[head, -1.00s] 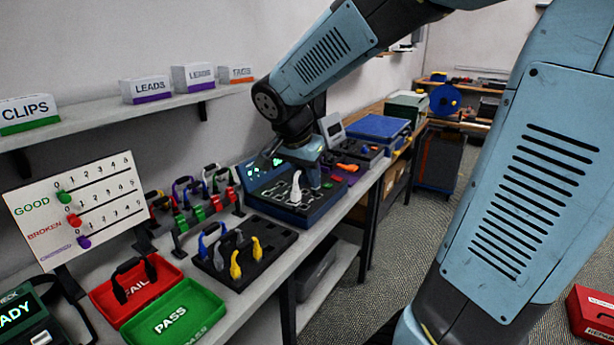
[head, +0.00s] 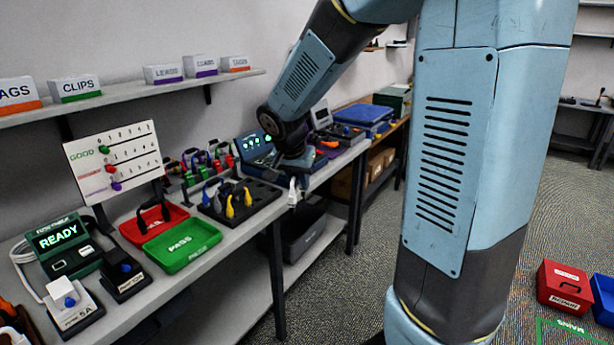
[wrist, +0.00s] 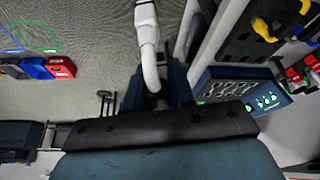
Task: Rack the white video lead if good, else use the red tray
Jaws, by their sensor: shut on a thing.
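My gripper (head: 294,172) is shut on the white video lead (head: 292,192), which hangs down near the bench's front edge, right of the black block. In the wrist view the white lead (wrist: 147,45) shows as a thick white connector and a bent cable in my gripper (wrist: 155,88). The red tray (head: 128,232) lies left on the bench with a black lead (head: 153,214) in it. The green tray (head: 182,246), marked PASS, lies in front of it. A rack with several coloured leads (head: 200,168) stands behind, by the wall. The blue tester (wrist: 225,88) shows lit green marks.
The black block (head: 262,193) holds blue and yellow leads. A green tester (head: 62,240) reads READY at far left, with small plug blocks before it. A slider board (head: 115,160) stands behind the trays. Red and blue bins (head: 565,287) stand on the floor right.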

